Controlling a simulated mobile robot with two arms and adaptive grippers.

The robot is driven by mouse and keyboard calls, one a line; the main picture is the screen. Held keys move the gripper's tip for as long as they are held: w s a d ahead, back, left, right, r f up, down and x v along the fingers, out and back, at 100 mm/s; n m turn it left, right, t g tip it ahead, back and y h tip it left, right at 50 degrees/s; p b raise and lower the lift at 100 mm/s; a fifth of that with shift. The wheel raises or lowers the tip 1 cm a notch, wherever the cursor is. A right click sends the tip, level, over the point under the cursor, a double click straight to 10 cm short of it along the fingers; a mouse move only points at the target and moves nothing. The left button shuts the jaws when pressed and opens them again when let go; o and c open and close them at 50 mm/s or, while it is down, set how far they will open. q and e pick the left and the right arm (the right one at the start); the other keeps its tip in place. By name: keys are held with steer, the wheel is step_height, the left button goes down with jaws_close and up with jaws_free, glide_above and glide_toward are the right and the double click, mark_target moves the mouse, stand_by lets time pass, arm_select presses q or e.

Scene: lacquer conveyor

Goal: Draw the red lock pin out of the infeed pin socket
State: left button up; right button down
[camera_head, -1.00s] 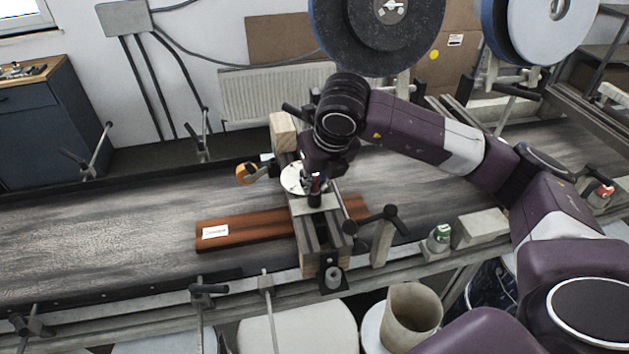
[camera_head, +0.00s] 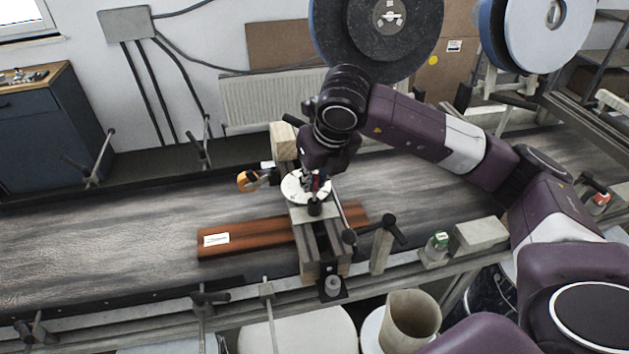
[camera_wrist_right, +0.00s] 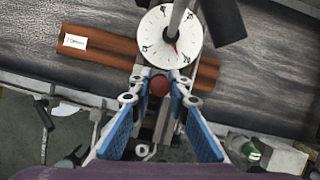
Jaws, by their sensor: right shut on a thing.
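The red lock pin (camera_wrist_right: 159,86) shows as a round red head between the blue finger pads in the right wrist view. My right gripper (camera_wrist_right: 160,77) is shut on it, from above. In the head view the gripper (camera_head: 318,184) and a bit of red are over the near side of the white dial (camera_head: 296,188). A small black round part (camera_head: 315,208), perhaps the pin socket, sits just below on the crossbeam (camera_head: 322,244). The pin's lower end is hidden, so I cannot tell whether it is still inside the socket. My left gripper is not in view.
The crossbeam spans the dark conveyor belt (camera_head: 90,238). A red-brown board (camera_head: 265,236) with a white label lies under it. A black-handled clamp (camera_head: 383,230) and a green-capped jar (camera_head: 438,242) stand at the near rail. Large reels (camera_head: 390,50) hang behind.

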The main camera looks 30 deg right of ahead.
steer(key=shift+r+p, duration=0.6)
steer(key=shift+r, duration=0.65)
steer(key=shift+r, duration=0.1)
steer(key=shift+r+p, duration=0.5)
steer(key=shift+r, duration=0.95)
